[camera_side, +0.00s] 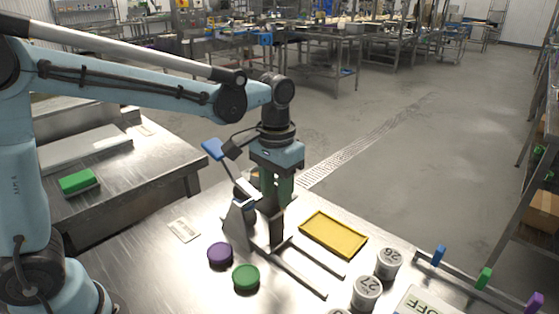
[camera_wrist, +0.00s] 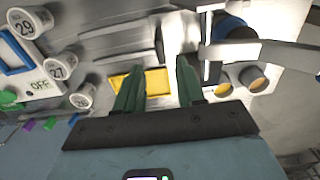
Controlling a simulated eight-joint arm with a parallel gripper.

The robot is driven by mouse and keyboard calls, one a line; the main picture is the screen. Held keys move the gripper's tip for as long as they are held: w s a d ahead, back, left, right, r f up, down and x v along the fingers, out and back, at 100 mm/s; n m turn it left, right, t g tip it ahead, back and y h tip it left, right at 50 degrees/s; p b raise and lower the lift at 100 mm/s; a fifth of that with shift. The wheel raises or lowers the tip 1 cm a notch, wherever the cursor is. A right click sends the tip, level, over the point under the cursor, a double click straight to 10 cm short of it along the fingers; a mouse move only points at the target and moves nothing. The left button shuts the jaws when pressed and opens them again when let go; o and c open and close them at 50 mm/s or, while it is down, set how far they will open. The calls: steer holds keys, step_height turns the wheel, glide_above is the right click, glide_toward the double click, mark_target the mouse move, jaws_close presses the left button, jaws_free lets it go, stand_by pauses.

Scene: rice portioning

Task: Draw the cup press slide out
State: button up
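The cup press (camera_side: 238,222) is a grey metal frame on the steel table, with a blue-ended lever (camera_side: 213,149) raised up and left. Two flat rails (camera_side: 300,272) run from its base toward the lower right. My gripper (camera_side: 273,205) points down close beside the press, overlapping it in the side view, so contact cannot be told there. In the wrist view its two green fingers (camera_wrist: 158,68) stand apart with nothing clearly clamped between them. The press's slide is not clearly distinguishable; my gripper and the frame hide part of that area.
A yellow tray (camera_side: 334,235) lies right of the press. A purple disc (camera_side: 220,255) and a green disc (camera_side: 246,278) lie in front. A small white card (camera_side: 184,230) lies left.

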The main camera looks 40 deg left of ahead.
mark_target(277, 217)
step_height(277, 217, down, 9)
steer(key=shift+f, duration=0.2)
stand_by(0.3)
jaws_close()
